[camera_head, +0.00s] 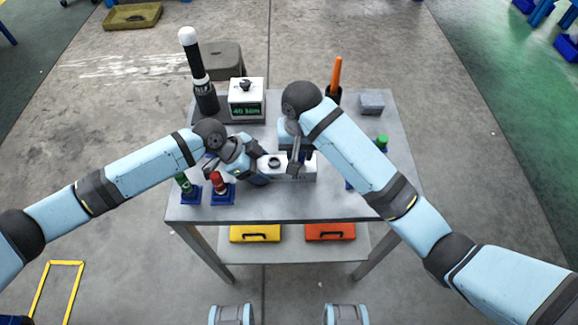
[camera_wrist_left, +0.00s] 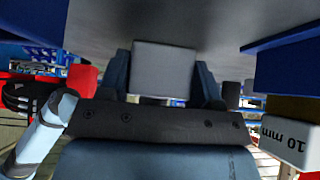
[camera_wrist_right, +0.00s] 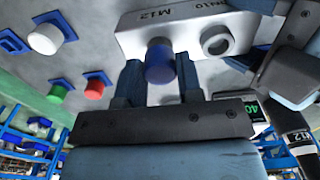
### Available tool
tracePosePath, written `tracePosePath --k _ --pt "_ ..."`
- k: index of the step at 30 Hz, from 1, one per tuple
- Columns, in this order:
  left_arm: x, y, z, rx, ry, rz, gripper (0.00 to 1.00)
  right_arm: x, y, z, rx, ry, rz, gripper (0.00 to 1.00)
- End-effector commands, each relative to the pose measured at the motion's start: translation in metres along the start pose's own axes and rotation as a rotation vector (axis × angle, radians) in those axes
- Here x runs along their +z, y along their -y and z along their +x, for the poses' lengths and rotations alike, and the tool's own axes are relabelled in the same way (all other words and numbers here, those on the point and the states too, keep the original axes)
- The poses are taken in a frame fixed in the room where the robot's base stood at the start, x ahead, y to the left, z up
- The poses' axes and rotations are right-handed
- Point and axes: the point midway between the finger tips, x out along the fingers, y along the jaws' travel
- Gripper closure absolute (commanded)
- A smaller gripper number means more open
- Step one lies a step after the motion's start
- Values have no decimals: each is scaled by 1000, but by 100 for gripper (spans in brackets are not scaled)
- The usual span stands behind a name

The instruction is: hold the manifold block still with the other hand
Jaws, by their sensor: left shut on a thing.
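The manifold block (camera_head: 306,174) is a pale grey bar on the table, marked M12 in the right wrist view (camera_wrist_right: 190,14). It has an open round port (camera_wrist_right: 216,40). A blue cylindrical plug (camera_wrist_right: 160,62) stands at the block beside that port. My left gripper (camera_head: 262,166) is shut on the block's left end; the pale end face fills the gap between its fingers in the left wrist view (camera_wrist_left: 164,72). My right gripper (camera_wrist_right: 161,85) has its fingers on both sides of the blue plug, with a small gap visible. In the head view my right arm hides the plug.
A black tool with a white top (camera_head: 195,70), a display box (camera_head: 247,104), an orange-handled tool (camera_head: 337,75) and a grey box (camera_head: 372,103) stand behind. The table (camera_head: 250,207) is clear along its front.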

Motion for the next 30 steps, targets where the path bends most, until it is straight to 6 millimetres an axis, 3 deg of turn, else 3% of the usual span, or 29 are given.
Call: tracePosePath --k 1,3,5,19,30 --pt "-2 0 -1 -1 -3 1 74 0 0 0 0 0 0 80" --pt "-2 1 -1 -2 -3 1 74 0 0 0 0 0 -1 95" --pt "-2 1 -1 -2 -3 1 74 0 0 0 0 -1 -1 100" --pt "-2 1 -1 -2 -3 1 74 0 0 -3 0 -1 -13 100" --pt "-1 1 -1 -2 -2 1 74 0 0 -4 0 -2 -445 100"
